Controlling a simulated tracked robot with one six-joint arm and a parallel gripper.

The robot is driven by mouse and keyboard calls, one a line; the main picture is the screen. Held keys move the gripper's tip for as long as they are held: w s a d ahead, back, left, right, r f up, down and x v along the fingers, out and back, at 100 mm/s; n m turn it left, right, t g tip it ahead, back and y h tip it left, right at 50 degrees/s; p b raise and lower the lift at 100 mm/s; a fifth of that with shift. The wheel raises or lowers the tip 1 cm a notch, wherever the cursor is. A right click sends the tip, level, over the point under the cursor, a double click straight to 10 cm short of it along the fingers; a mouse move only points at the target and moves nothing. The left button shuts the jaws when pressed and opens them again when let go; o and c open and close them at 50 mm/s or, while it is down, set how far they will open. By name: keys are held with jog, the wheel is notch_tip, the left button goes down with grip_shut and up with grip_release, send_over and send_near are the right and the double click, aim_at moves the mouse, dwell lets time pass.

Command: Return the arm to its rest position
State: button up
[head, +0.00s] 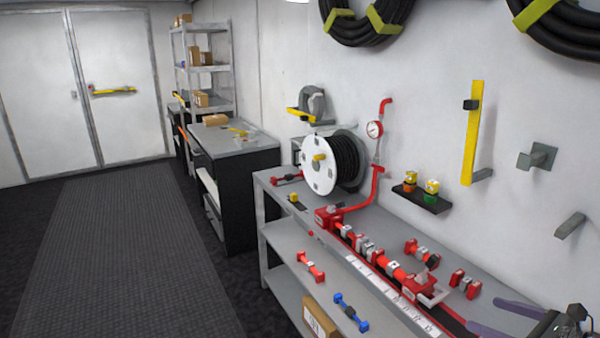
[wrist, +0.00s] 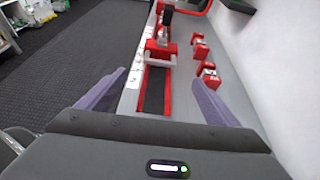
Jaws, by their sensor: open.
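My gripper (wrist: 157,97) shows in the wrist view with its two purple-grey fingers wide apart and nothing between them. In the head view my gripper (head: 512,318) is at the lower right corner, over the near end of the workbench (head: 395,212). The red proportioner assembly (head: 372,255) lies along the bench beyond the fingers, with a white scale strip along its front. It also shows in the wrist view (wrist: 161,55), ahead of and between the fingers. My gripper appears apart from it. Most of my arm is out of view.
Loose red couplings (head: 422,250) lie on the bench near the wall. A hose reel (head: 325,165) stands at the bench's far end. A yellow bar (head: 473,132) and grey brackets (head: 537,156) stick out from the wall. The matted floor (head: 130,255) at left is clear.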

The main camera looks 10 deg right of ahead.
jog(key=s+a+f+n+g, duration=0.3)
jog(key=s+a+f+n, duration=0.1)
jog(key=shift+s+a+f+n+y, duration=0.1)
jog(key=shift+s+f+n+y, duration=0.1)
jog(key=shift+f+n+y, duration=0.15)
jog(key=s+a+r+n+g+h, duration=0.1)
jog(key=s+a+r+n, duration=0.1)
jog(key=a+r+n, duration=0.3)
jog(key=s+a+r+n+g+h, duration=0.1)
jog(key=a+r+n, duration=0.4)
jog(key=a+n, duration=0.8)
jog(key=s+a+r+n+g+h, duration=0.2)
jog(key=a+r+n, duration=0.3)
jog(key=a+n, duration=0.4)
jog(key=s+a+h, duration=0.1)
jog(key=a, duration=0.5)
jog(key=shift+r, duration=0.35)
jog(key=shift+h, duration=0.25)
